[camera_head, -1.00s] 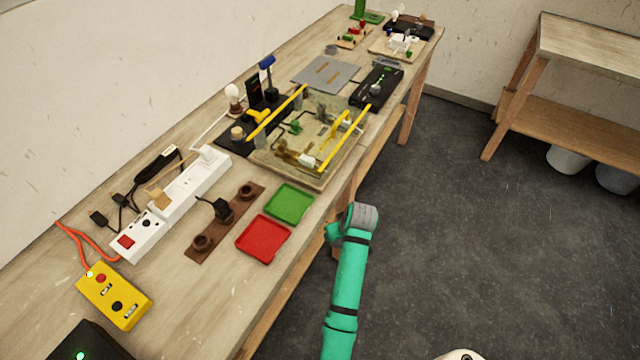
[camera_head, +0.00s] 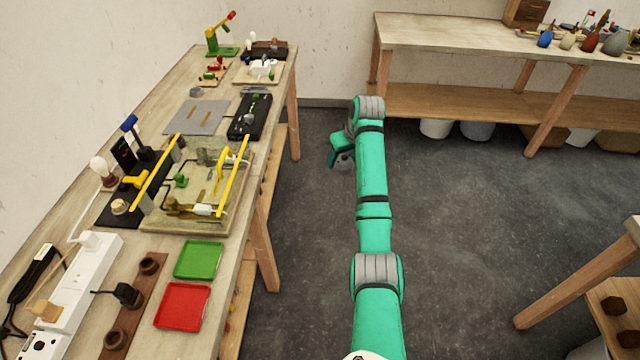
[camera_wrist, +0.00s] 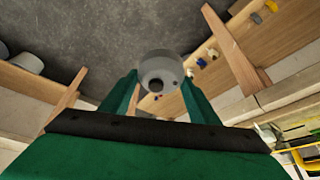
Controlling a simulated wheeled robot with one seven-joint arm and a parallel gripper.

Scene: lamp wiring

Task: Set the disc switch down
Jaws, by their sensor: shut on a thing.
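My gripper (camera_wrist: 160,92) shows in the wrist view with its two green fingers shut on a round grey piece, which I take to be the disc switch (camera_wrist: 162,68). It has a dark round hole or knob facing the camera. In the head view the gripper (camera_head: 340,152) hangs over the floor, right of the bench, with the grey disc (camera_head: 344,161) at its end. The disc touches no surface that I can see. Its far side is hidden.
The long wooden bench (camera_head: 220,265) at left carries a green tray (camera_head: 199,260), a red tray (camera_head: 182,307), a wired board (camera_head: 203,180), a grey plate (camera_head: 195,117) and a black box (camera_head: 250,116). A second bench (camera_head: 460,33) stands at the back right. Floor between is clear.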

